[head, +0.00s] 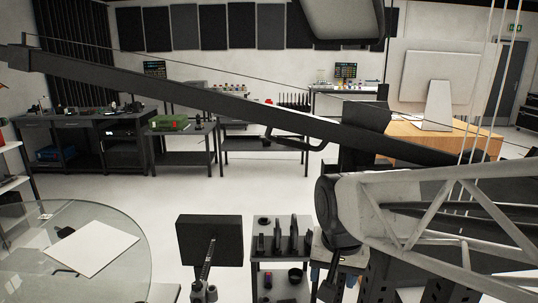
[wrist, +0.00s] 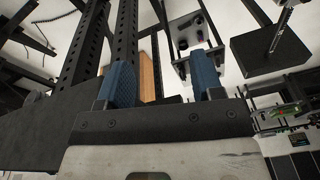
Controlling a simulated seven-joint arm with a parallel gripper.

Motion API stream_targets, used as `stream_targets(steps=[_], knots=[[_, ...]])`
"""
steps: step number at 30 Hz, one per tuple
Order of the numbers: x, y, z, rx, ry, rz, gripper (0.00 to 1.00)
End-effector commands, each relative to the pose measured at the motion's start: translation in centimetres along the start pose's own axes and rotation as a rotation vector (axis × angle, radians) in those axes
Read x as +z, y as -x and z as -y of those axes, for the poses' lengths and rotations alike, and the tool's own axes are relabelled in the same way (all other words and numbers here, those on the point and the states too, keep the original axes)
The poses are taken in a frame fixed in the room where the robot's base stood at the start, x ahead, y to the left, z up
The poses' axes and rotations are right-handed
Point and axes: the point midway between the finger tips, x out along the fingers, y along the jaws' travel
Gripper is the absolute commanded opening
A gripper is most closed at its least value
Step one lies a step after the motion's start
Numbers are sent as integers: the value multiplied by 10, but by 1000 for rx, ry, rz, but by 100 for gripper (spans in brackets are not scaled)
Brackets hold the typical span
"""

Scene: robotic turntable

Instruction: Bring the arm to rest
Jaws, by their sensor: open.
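My gripper (wrist: 165,78) shows at the middle of the wrist view. Its two blue-padded fingers stand well apart, and I see nothing held between them. Behind the fingers are black perforated posts (wrist: 76,55) and a strip of orange-brown wood (wrist: 149,75); I cannot tell how far they are from the fingertips. In the head view I cannot make out the gripper clearly.
A round glass table (head: 150,250) with a white sheet (head: 93,248) stands at left front. A small rack with black parts (head: 268,265) and a dark square panel (head: 209,240) stand at the front middle. A long dark beam (head: 180,90) crosses the view. Workbenches (head: 85,118) line the back. Open floor lies between.

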Motion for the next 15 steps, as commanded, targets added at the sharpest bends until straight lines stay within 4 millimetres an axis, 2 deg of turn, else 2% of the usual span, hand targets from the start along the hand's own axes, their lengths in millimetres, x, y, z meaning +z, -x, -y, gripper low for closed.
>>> stream_targets(steps=[1,6,10,15], knots=[[9,4,-13,1,17,-10,61],[40,10,-47,7,98,-36,61],[60,12,-66,13,150,-52,61],[76,13,-80,20,194,-64,61]])
